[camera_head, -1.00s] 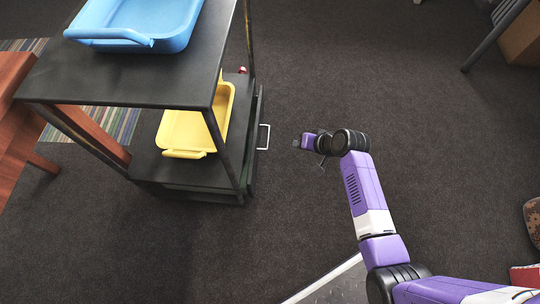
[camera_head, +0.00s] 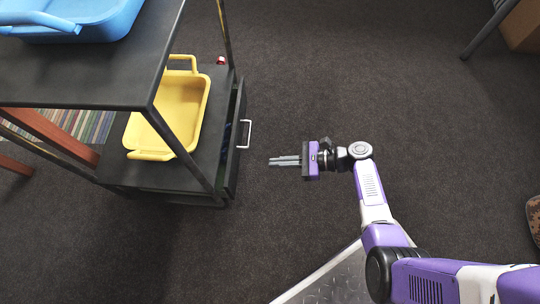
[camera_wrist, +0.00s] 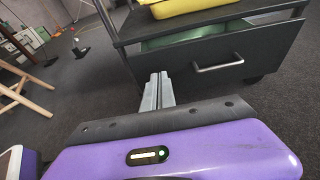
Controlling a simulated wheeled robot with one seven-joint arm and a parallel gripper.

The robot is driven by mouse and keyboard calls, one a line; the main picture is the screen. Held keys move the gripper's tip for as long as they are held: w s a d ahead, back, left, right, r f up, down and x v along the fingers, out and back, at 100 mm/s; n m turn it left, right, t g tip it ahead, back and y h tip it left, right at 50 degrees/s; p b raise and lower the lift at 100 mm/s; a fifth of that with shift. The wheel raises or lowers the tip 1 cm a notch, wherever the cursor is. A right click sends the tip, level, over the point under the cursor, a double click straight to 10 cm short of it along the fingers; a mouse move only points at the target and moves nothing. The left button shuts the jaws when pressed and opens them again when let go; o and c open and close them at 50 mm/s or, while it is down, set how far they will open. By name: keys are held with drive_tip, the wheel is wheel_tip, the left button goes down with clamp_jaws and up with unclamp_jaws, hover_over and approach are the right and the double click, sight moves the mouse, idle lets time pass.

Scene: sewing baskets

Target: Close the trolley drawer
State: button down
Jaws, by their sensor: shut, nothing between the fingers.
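The black trolley (camera_head: 95,72) stands at the left in the head view. Its bottom drawer (camera_head: 238,140) is part way open to the right, with a pale bar handle (camera_head: 245,134) on its front. In the wrist view the drawer front (camera_wrist: 255,62) faces me, with its handle (camera_wrist: 218,66) and something green inside. My gripper (camera_head: 271,161) points left toward the drawer front, a short gap away from it. Its fingers are shut together and empty, and they also show in the wrist view (camera_wrist: 158,90), left of the handle.
A yellow tray (camera_head: 190,92) sits on the trolley's lower shelf, and a blue tray (camera_head: 90,22) on its top. A small red object (camera_head: 221,60) is near the far corner. Dark carpet (camera_head: 340,80) to the right is clear.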

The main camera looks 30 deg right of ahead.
drive_tip(key=b, duration=0.5)
approach(232, 164)
drive_tip(key=x, duration=0.5)
drive_tip(key=shift+f, duration=0.15)
drive_tip(key=shift+w+a, duration=0.35)
drive_tip(key=shift+a, duration=0.3)
drive_tip(key=shift+r, duration=0.2)
